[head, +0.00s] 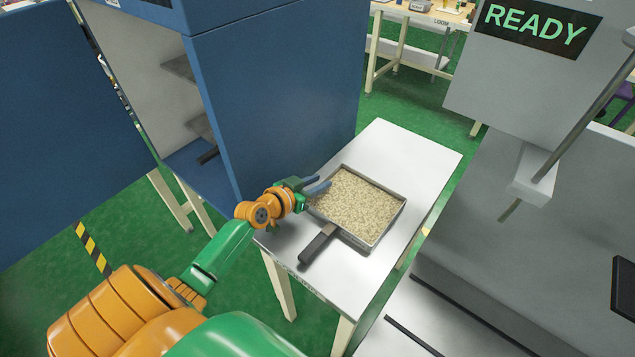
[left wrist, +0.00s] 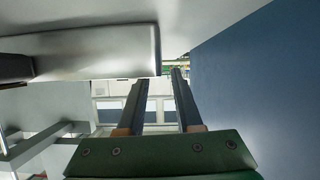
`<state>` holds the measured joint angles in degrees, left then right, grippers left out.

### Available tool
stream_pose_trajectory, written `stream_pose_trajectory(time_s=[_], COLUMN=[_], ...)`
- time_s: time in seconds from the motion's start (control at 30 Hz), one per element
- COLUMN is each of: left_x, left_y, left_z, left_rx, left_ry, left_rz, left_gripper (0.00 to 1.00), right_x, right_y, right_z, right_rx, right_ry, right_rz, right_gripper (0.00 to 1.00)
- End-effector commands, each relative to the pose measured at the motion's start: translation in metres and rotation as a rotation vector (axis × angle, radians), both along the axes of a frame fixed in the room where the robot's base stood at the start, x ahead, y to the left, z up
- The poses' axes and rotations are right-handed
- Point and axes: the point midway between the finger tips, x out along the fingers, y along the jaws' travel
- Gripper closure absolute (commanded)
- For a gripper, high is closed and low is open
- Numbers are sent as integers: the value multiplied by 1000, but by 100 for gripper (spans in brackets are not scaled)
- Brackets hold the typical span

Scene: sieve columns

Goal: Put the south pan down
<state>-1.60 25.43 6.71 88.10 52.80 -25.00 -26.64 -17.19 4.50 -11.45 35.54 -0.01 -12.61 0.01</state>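A square metal pan (head: 381,238) filled with pale grainy material lies level on a small white table (head: 415,155) and appears to rest on it. My left gripper (head: 322,187) is at the pan's left corner, by the rim. In the left wrist view my left gripper (left wrist: 158,78) has its two fingers apart, with only background between them. The pan's metal side (left wrist: 100,52) shows there beside the fingers. My right gripper is not in view.
A tall blue cabinet (head: 280,90) with open shelves stands close left of the table. A grey machine with a READY display (head: 538,27) stands at the right. The white table has bare room behind the pan. A workbench (head: 425,20) stands at the back.

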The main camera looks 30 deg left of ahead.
Motion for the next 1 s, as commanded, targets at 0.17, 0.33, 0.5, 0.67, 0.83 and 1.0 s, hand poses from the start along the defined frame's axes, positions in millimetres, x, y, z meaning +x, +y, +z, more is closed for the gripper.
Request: stream_pose_trajectory(time_s=[0.17, 0.33, 0.5, 0.67, 0.83, 1.0], left_x=[-8, -43, -82, -104, -111, -110], left_y=[1, 4, 7, 9, 10, 10], left_z=[5, 19, 35, 43, 48, 48], left_rx=[1, 2, 2, 1, -1, -1], left_ry=[1, 4, 5, 2, -1, -1], left_rz=[0, -1, -3, -1, -2, -2], left_gripper=[66, 66, 66, 66, 66, 66], right_x=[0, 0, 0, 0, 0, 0], right_y=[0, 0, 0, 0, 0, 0], right_z=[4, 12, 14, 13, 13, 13], right_rx=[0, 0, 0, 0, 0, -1], right_ry=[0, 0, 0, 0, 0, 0], right_rz=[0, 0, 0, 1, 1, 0], right_gripper=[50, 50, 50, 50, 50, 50])
